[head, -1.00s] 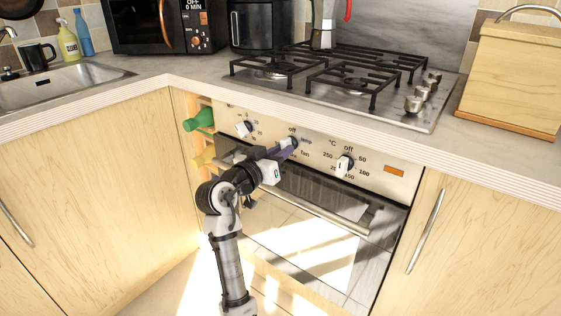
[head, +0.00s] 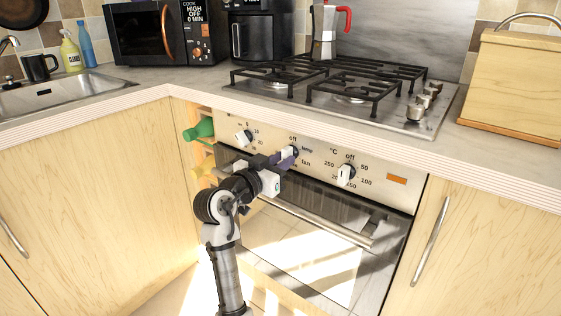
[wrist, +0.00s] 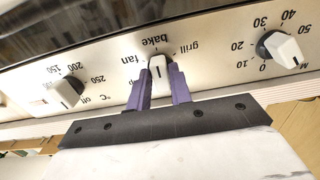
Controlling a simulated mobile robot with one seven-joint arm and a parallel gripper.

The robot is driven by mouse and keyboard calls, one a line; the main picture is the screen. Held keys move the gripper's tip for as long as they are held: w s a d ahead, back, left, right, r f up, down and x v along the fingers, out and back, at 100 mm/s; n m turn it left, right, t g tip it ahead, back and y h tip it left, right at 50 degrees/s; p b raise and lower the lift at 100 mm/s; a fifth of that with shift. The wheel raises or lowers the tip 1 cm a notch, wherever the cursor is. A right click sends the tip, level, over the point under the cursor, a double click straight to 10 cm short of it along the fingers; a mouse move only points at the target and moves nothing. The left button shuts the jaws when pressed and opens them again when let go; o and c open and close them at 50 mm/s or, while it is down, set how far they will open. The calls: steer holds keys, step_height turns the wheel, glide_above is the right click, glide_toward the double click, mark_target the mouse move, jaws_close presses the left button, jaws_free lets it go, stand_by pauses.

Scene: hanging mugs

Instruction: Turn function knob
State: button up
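The function knob (wrist: 158,72) is a white bar-shaped knob on the oven's control panel, ringed by labels including "fan", "bake" and "grill". In the wrist view the panel appears upside down, and the knob's bar lies roughly in line with "bake"; I cannot tell which end is its pointer. My gripper (wrist: 160,80) has one purple finger on each side of the knob, close against it with little or no gap visible. In the head view the function knob (head: 289,152) is partly hidden by my gripper (head: 282,158).
The temperature knob (head: 346,174) is to the right and a timer knob (head: 243,137) to the left. The oven door handle (head: 315,219) runs below the panel. The worktop edge (head: 380,149) overhangs above. A green bottle (head: 199,130) sits at the left.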

steer(key=o, duration=0.3)
steer(key=shift+o, duration=0.2)
steer(key=v, duration=1.3)
steer(key=shift+s+a, duration=0.25)
steer(key=shift+s, duration=0.1)
